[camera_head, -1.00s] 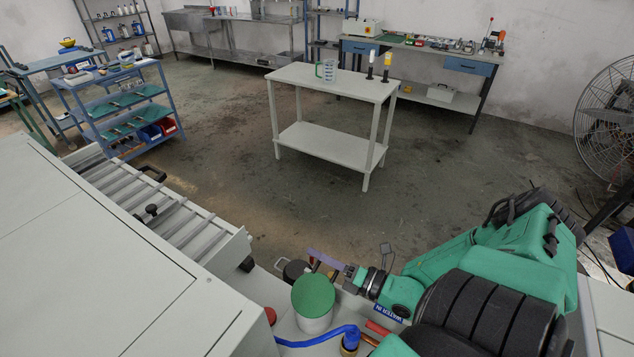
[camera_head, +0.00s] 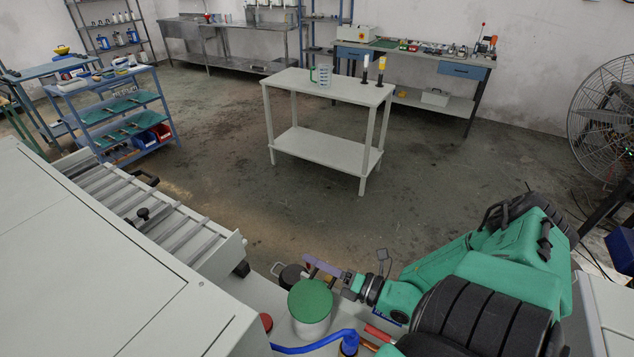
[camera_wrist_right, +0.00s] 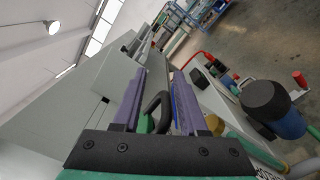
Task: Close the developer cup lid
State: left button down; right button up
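A pale cup (camera_head: 311,325) with a round green top (camera_head: 310,299) stands upright at the bottom centre of the head view. I cannot tell whether the green top is the developer cup lid. A smaller dark round container (camera_head: 290,278) stands just behind it. My right gripper (camera_head: 322,265) reaches in from the right, its purple fingers beside and behind the green top. In the right wrist view the purple fingers (camera_wrist_right: 157,100) are apart. A black loop handle (camera_wrist_right: 163,104) and a bit of green show between them; contact is unclear. My left gripper is out of view.
A blue hose (camera_head: 310,346) runs in front of the cup, and a red knob (camera_head: 266,321) is at its left. The large grey machine (camera_head: 110,260) with its roller tray (camera_head: 150,208) fills the left. A white table (camera_head: 330,88) stands beyond open floor.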

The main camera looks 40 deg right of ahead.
jog(key=v, duration=0.7)
jog(key=shift+s+b, duration=0.25)
jog(key=shift+b, duration=0.05)
jog(key=shift+d, duration=0.1)
